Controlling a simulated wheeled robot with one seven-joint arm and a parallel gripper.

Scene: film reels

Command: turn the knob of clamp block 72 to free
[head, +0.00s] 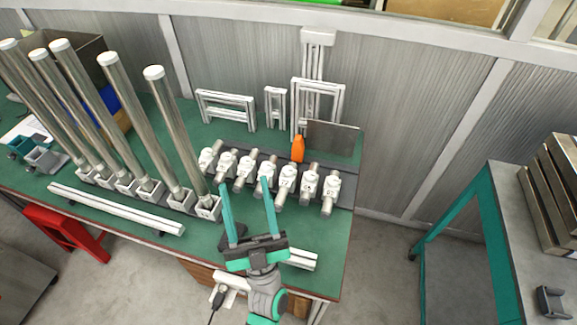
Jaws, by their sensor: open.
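A row of several white clamp blocks (287,181) with cylindrical metal parts stands on a dark strip on the green table (323,231). Some blocks carry small dark numbers, too small to read surely, so I cannot tell which is clamp block 72 or how its knob is set. The rightmost block (331,190) is near the table's right edge. My gripper (245,183) is open and empty, its two teal fingers pointing away toward the row. The fingertips overlap the near side of the middle blocks in the picture; I cannot tell whether they touch.
Tall metal tubes (176,128) stand in white holders at left. An orange bottle (298,149) and a grey plate (333,138) are behind the row. White frames (226,108) stand at the back. A white bar (115,208) lies front left. Another table (495,240) stands right across open floor.

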